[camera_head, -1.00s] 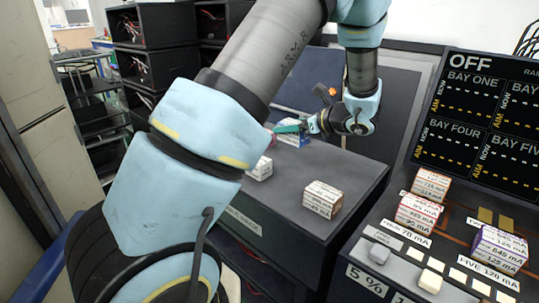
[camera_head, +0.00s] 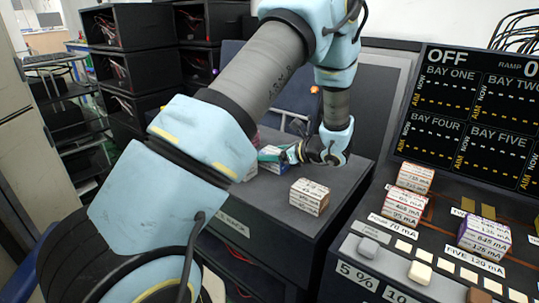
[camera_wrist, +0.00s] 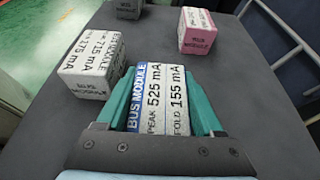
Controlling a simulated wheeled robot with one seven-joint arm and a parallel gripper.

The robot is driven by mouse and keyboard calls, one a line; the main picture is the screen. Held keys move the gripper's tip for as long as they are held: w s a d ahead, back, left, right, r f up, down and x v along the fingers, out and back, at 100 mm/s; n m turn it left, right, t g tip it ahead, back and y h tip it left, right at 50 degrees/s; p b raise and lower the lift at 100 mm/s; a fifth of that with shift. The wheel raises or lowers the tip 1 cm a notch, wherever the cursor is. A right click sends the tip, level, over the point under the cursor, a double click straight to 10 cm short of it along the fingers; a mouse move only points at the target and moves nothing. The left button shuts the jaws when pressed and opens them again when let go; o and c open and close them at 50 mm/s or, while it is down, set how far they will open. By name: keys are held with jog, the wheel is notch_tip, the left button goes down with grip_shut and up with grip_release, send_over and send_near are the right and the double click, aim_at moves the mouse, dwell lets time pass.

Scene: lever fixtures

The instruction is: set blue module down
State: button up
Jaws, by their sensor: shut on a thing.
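The blue module (camera_wrist: 159,97) is a white block with a blue band reading BUS MODULE, with 525 mA and 155 mA on its labels. It lies between the green fingers of my gripper (camera_wrist: 163,100) in the wrist view, and the fingers are shut on it. In the head view my gripper (camera_head: 282,155) is at the dark bench top (camera_head: 262,206), with part of the blue module (camera_head: 271,165) showing at its tip. I cannot tell whether the module's underside touches the bench.
A white and grey module (camera_wrist: 92,69) stands close left of my gripper. A pink module (camera_wrist: 198,31) and a dark block (camera_wrist: 124,8) are farther off. A console (camera_head: 440,245) with modules and a display board (camera_head: 475,120) is at right.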

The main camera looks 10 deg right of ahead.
jog(key=shift+f, duration=0.1)
jog(key=o, duration=1.5)
jog(key=shift+c, duration=0.2)
